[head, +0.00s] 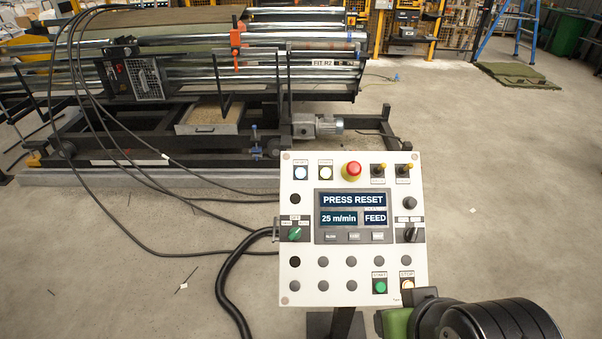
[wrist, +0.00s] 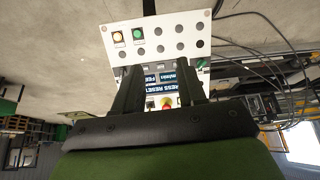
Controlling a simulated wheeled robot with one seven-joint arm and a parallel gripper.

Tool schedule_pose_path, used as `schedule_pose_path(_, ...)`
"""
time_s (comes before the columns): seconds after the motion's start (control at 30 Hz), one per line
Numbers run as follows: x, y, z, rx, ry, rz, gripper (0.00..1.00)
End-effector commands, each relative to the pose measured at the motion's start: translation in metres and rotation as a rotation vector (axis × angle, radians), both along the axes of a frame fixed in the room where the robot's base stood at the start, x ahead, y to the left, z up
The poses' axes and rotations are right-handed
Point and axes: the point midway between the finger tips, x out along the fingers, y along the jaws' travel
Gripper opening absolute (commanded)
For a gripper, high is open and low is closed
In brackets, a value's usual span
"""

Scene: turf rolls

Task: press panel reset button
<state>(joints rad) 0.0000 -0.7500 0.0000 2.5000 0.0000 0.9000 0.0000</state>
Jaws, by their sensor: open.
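The white control panel (head: 311,274) faces me on a dark post in the head view. Its screen (head: 352,200) reads "PRESS RESET", with "25 m/min" and "FEED" below. Two pale lit buttons, a bluish-white one (head: 301,173) and a whitish one (head: 325,173), sit at top left; their small labels are hard to read. A red emergency knob (head: 351,170) is beside them. My gripper shows partly at the panel's lower right corner in the head view. In the wrist view, the panel (wrist: 190,25) appears upside down, and my gripper (wrist: 160,72) is open, its fingers framing the screen.
A green button (head: 380,286) and an orange-lit one (head: 407,286) are at the panel's lower right. A black hose (head: 224,290) and cables run at its left. The roller machine (head: 190,75) stands behind. The floor to the right is mostly clear.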

Motion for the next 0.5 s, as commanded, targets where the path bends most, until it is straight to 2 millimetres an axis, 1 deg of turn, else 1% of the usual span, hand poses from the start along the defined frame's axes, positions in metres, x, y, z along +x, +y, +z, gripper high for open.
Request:
schedule_pose_path(0.17, 0.0, 0.0, 0.0, 0.0, 0.0, 0.0, 0.4)
schedule_pose_path(0.27, 0.0, 0.0, 0.0, 0.0, 0.0, 0.0, 0.28)
schedule_pose_path(0.43, 0.0, 0.0, 0.0, 0.0, 0.0, 0.0, 0.02)
schedule_pose_path(0.47, 0.0, 0.0, 0.0, 0.0, 0.0, 0.0, 0.0)
schedule_pose_path(0.5, 0.0, 0.0, 0.0, 0.0, 0.0, 0.0, 0.0)
